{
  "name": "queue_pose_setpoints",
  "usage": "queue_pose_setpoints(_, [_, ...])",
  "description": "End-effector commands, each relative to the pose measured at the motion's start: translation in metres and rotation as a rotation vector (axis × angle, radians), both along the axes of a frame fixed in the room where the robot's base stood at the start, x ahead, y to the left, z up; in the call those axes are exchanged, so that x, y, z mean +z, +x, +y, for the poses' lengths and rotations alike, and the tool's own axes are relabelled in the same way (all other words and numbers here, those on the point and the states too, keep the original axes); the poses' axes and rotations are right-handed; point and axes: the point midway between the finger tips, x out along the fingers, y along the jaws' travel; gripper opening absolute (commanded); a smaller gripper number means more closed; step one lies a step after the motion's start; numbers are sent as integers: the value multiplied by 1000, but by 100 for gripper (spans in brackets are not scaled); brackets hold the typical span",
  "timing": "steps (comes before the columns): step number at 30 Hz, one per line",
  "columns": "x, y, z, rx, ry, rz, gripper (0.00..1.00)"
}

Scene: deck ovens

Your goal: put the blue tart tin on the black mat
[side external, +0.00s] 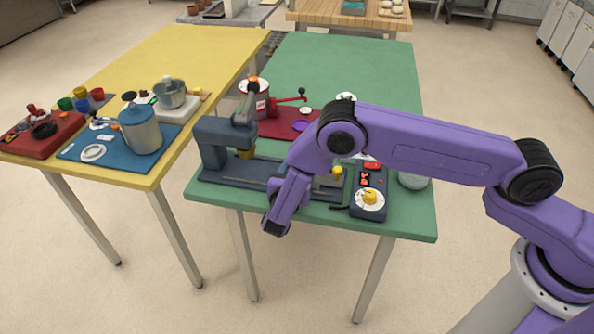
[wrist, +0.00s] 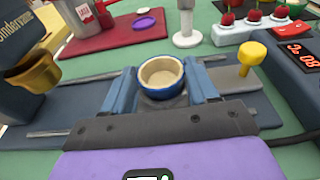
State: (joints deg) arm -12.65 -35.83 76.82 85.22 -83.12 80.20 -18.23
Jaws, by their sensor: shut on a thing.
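The blue tart tin (wrist: 161,91), a small round tin with a pale cream inside, is between the two blue fingers of my gripper (wrist: 161,80) in the wrist view. My gripper is shut on it, and the tin is upright. A dark slate machine base with metal rails lies under and behind it; I cannot tell whether the tin touches that base. In the side external view my gripper (side external: 276,222) is at the front edge of the green table, and the tin is hidden there.
A slate press (side external: 212,140) with a brass cup (wrist: 34,73) stands left of the tin. A control box (side external: 369,197) is to the right. A red mat (wrist: 113,35) with a purple disc lies beyond. The green table's (side external: 330,65) far half is clear.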

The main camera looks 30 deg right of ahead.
Motion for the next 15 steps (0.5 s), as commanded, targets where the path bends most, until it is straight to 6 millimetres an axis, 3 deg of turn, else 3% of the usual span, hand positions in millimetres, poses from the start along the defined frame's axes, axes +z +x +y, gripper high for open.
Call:
queue_pose_setpoints(9, [-3,0,0,0,0,0,28])
queue_pose_setpoints(10, [-2,0,0,1,1,-1,65])
queue_pose_setpoints(12, [-2,0,0,1,1,-1,84])
queue_pose_setpoints(15, [-2,0,0,1,1,-1,84])
